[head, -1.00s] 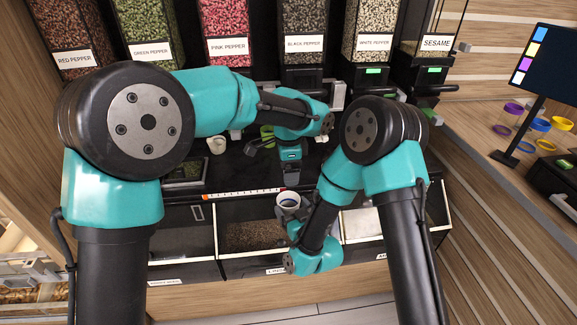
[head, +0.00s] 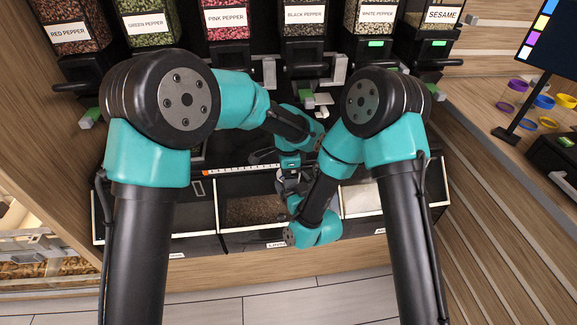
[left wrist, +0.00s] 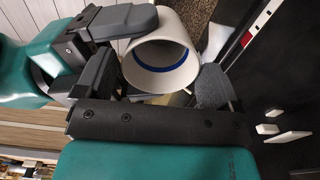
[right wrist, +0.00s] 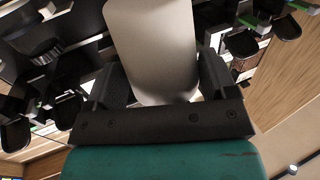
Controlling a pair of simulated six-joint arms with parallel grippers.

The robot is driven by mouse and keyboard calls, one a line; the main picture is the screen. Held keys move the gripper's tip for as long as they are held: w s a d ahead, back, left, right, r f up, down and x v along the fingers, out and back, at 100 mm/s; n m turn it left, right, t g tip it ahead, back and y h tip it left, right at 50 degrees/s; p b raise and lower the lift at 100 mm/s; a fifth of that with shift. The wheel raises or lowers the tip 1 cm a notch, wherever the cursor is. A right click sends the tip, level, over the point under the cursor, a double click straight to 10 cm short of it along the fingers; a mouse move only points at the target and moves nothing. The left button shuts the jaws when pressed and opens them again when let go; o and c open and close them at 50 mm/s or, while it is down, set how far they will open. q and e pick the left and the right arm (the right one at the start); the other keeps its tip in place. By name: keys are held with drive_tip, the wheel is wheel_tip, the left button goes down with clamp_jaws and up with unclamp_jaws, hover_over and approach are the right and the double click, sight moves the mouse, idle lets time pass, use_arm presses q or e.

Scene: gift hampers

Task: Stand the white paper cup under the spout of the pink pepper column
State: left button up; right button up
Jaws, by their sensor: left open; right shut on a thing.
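The white paper cup (left wrist: 160,60), with a blue line inside, shows its open mouth in the left wrist view. My right gripper (right wrist: 160,85) is shut on it, with the cup wall (right wrist: 152,45) between its fingers. My left gripper (left wrist: 158,88) is open, its fingers on either side of the cup; I cannot tell whether they touch it. In the head view the left gripper (head: 290,162) is just above the right gripper (head: 292,188) and the cup is hidden. The pink pepper column (head: 227,18) stands at the back; its spout is hidden behind my left arm.
The black pepper column (head: 305,16) and several other spice columns line the back. Open bins (head: 185,222) run along the front below the counter. A screen and coloured rings (head: 518,86) are on the right counter.

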use_arm(q)
drive_tip(key=shift+c, duration=0.3)
drive_tip(key=c, duration=0.6)
drive_tip(key=shift+c, duration=0.9)
use_arm(e)
drive_tip(key=o, duration=0.8)
